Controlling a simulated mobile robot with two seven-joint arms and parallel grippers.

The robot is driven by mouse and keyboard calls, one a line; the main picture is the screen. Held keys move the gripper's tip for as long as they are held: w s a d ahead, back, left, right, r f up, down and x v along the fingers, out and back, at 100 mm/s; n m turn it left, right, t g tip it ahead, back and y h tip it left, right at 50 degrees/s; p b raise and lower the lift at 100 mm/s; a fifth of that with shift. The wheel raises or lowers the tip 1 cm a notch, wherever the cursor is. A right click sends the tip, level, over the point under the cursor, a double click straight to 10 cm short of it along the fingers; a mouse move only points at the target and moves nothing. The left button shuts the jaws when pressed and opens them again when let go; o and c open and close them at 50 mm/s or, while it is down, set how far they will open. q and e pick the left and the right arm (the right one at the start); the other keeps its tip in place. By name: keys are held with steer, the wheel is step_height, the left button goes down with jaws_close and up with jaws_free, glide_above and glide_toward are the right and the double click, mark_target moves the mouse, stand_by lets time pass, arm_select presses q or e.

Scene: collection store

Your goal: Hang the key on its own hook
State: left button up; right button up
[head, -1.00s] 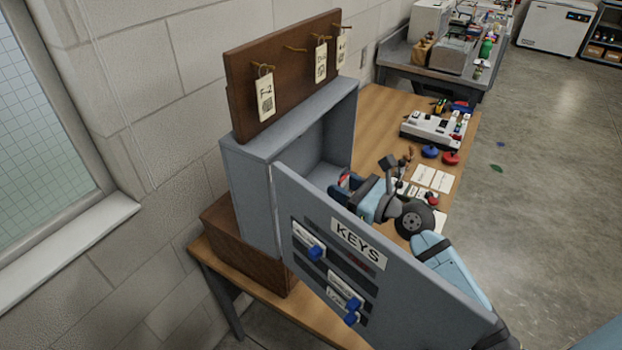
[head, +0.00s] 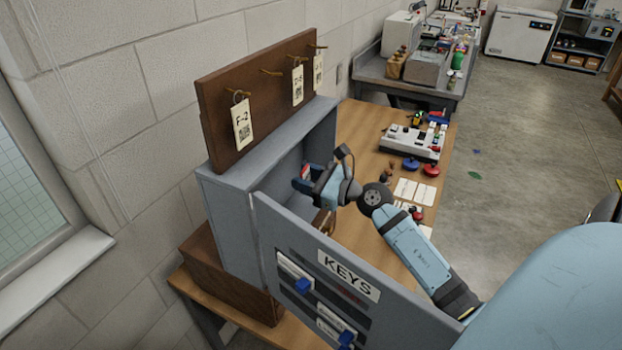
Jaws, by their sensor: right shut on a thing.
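The grey key cabinet (head: 226,187) stands on the wooden bench with its door (head: 349,277), labelled KEYS, swung open towards me. My right gripper (head: 304,182) is at the cabinet's open mouth, behind the door's top edge. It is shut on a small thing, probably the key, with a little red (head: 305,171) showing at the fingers. The key's shape and any tag on it are hidden. The hooks inside the cabinet are hidden too. My left gripper is not in view.
A brown board (head: 214,111) above the cabinet carries brass hooks with paper tags, one reading F-2 (head: 242,125). The door's front bears holders with blue tabs (head: 302,286). A white device (head: 409,146), coloured discs and cards lie on the bench (head: 357,127) to the right.

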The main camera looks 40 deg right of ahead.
steer(key=shift+f+x, duration=0.2)
steer(key=shift+x, duration=1.05)
steer(key=shift+f+x, duration=0.15)
steer(key=shift+x, duration=1.1)
steer(key=shift+f+x, duration=0.2)
steer(key=shift+x, duration=1.05)
steer(key=o, duration=1)
steer(key=b+v, duration=0.3)
steer(key=v, duration=1.1)
steer(key=shift+b, duration=0.3)
